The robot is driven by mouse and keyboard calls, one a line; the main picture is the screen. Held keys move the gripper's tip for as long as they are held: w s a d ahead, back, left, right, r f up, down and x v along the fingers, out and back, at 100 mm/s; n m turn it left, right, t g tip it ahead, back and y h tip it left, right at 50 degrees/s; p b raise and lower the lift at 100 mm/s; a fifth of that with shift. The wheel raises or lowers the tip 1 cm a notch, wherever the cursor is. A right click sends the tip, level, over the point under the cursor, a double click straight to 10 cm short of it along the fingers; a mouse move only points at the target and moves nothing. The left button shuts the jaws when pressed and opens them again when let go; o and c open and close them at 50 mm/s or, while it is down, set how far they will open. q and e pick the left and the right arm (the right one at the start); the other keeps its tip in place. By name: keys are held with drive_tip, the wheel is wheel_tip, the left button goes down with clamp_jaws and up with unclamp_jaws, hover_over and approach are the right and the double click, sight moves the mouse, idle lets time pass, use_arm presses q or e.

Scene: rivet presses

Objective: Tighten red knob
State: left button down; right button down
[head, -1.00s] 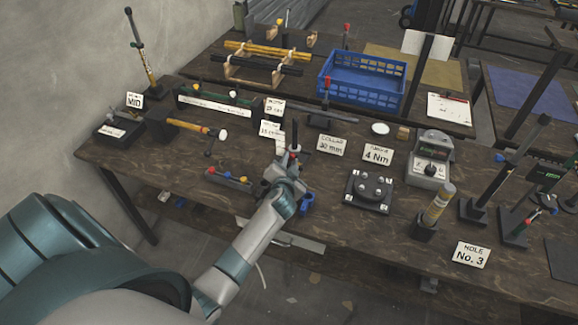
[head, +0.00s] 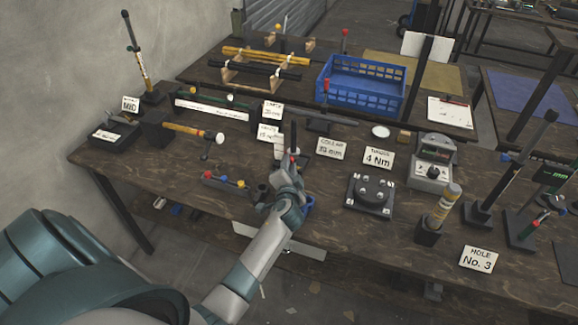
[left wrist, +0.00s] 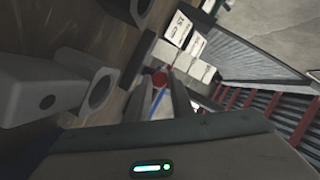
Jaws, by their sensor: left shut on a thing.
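My left gripper (head: 288,174) is above the front table, beside the blue fixture near the table's front edge. In the left wrist view the red knob (left wrist: 160,79) shows as a small round red top between the fingers, and the gripper is shut on it. In the head view only a bit of red shows at the gripper's tip, beside a dark upright rod (head: 294,137). The gripper and wrist hide most of the knob and what it sits on. Part of the blue fixture (head: 309,206) shows just right of the wrist. My right gripper is not in view.
A row of coloured knobs (head: 223,181) lies left of the gripper. A dark round-topped fixture (head: 370,194) is to the right. A blue crate (head: 361,88) is on the back table.

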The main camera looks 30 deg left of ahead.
use_arm(q)
drive_tip(key=c, duration=1.5)
unclamp_jaws()
drive_tip(key=shift+c, duration=0.2)
drive_tip(key=b+v, duration=0.3)
drive_tip(key=v, duration=1.3)
drive_tip(key=shift+s+d+f, duration=0.1)
drive_tip(key=shift+s+d, duration=0.3)
drive_tip(key=shift+s, duration=0.15)
